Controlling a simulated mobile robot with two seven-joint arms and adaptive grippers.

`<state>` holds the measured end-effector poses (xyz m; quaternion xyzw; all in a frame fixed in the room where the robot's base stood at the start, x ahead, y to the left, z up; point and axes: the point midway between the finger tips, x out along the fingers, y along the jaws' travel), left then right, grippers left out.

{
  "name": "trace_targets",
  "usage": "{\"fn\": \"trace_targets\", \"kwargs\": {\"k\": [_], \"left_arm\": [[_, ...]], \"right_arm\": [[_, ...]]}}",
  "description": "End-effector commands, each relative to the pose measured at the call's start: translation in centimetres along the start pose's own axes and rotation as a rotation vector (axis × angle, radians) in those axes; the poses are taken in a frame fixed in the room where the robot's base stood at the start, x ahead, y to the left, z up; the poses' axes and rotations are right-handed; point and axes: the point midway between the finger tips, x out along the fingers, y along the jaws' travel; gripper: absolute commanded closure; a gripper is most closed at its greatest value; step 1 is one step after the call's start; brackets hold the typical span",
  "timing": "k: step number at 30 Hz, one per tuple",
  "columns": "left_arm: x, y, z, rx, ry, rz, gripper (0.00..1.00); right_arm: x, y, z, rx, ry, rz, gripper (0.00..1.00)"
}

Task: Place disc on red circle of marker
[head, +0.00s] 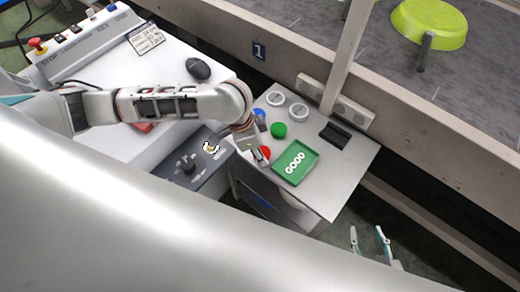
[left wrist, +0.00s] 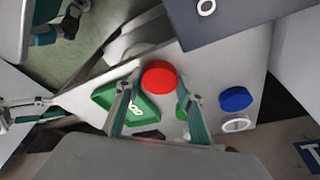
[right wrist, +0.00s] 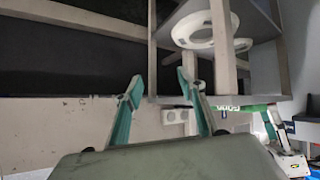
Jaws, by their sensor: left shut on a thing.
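A red disc (head: 265,153) is at my left gripper (head: 257,157), over the near left part of the small grey table. In the left wrist view, the red disc (left wrist: 158,78) sits between the two fingertips of the left gripper (left wrist: 158,88), which is shut on it. The fingers and wrist hide part of it in the head view. I cannot make out a separate red circle. A blue disc (head: 259,114) and a green disc (head: 278,130) lie farther back on the table. My right gripper (head: 370,242) is open and empty, low in front of the table.
A green tray marked GOOD (head: 310,148) lies right of the red disc. Two white rings (head: 275,98) and a black holder (head: 334,135) are farther back. A dark control panel (head: 215,172) stands left.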

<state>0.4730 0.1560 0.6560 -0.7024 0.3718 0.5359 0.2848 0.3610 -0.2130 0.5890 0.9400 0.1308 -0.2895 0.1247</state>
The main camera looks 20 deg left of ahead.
Motion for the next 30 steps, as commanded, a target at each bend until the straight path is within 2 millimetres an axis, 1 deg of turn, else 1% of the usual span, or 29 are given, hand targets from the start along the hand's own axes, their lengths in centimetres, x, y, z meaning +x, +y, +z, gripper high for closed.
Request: {"fn": "trace_targets", "kwargs": {"k": [3, 4, 16, 20, 24, 30], "left_arm": [[0.2, 0.0, 0.1, -0.001, 0.000, 0.000, 0.86], [0.2, 0.0, 0.1, 0.000, -0.001, 0.000, 0.55], [0.0, 0.0, 0.0, 0.000, 0.000, 0.000, 0.55], [-2.0, -0.1, -0.1, 0.001, 0.002, -0.004, 0.55], [-5.0, -0.2, -0.2, 0.001, 0.004, -0.007, 0.55], [-9.0, -0.2, -0.2, 0.001, 0.002, -0.006, 0.55]], "right_arm": [[0.0, 0.0, -0.1, 0.001, 0.000, 0.000, 0.60], [0.0, 0.0, 0.0, 0.001, -0.001, 0.000, 0.60], [0.0, -0.2, 0.6, 0.003, -0.009, -0.004, 0.60], [-0.3, 0.1, -0.8, 0.004, 0.005, -0.001, 0.60], [-0.8, 0.2, -2.2, 0.014, 0.020, -0.003, 0.60], [-1.7, -0.7, -2.1, 0.030, 0.004, -0.020, 0.60]]}}
